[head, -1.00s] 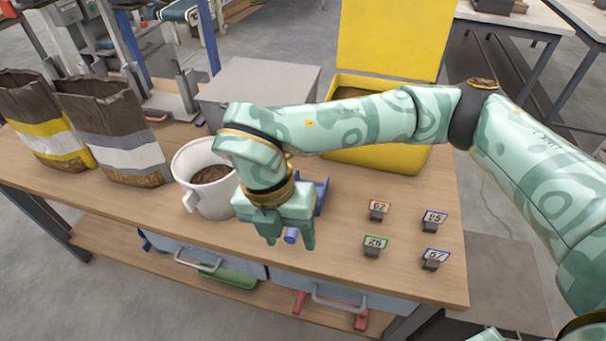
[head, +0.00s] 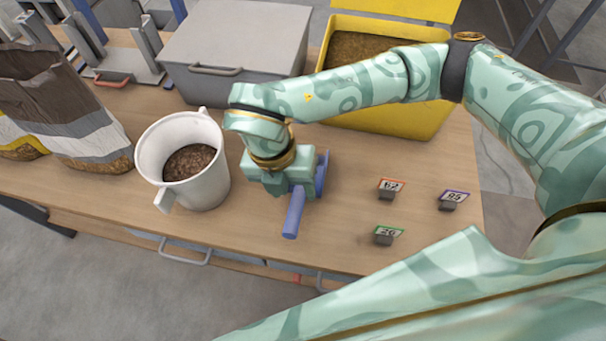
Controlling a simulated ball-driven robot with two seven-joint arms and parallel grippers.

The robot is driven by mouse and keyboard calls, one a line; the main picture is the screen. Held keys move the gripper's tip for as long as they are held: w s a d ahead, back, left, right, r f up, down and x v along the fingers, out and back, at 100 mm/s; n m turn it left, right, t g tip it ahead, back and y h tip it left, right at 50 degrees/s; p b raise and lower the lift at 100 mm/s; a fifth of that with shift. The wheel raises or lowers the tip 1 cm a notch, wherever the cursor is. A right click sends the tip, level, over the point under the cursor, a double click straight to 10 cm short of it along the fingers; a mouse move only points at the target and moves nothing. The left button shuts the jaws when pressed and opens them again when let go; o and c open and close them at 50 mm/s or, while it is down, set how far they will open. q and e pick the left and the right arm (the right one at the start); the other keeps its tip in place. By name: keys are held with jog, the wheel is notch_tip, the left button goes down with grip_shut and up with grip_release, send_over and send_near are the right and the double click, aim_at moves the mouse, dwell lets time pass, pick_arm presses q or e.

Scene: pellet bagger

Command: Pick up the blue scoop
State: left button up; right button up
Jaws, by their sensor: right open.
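The blue scoop (head: 293,217) lies on the wooden table, its handle pointing to the front edge. Part of its blue head (head: 321,172) shows just right of my right gripper; the rest is hidden under the hand. My right gripper (head: 290,193) is open and low over the scoop, pointing down, with its fingers at the back part of the handle. I cannot tell whether the fingers touch it. My left gripper is out of view.
A white pitcher (head: 209,187) of brown pellets stands close left of the gripper. A yellow bin (head: 390,142) and a grey box (head: 235,50) stand behind. Brown bags (head: 75,115) are at left. Small number tags (head: 387,190) stand at right. The table's front edge is near the handle.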

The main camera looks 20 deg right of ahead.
aim_at(296, 201)
jog(key=shift+s+d+f, duration=0.1)
jog(key=shift+s+f, duration=0.05)
jog(key=shift+f, duration=0.5)
jog(key=shift+f+b, duration=0.3)
jog(key=shift+f, duration=0.05)
jog(key=f, duration=0.1)
jog(key=f+b, duration=0.1)
jog(key=f, duration=0.2)
jog(key=shift+s+d+f+b, duration=0.2)
jog(key=shift+d+b, duration=0.05)
jog(key=shift+b, duration=0.1)
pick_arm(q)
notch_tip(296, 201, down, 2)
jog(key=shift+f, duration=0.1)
pick_arm(e)
jog(key=shift+r, duration=0.1)
grip_shut()
jog(key=shift+r, duration=0.1)
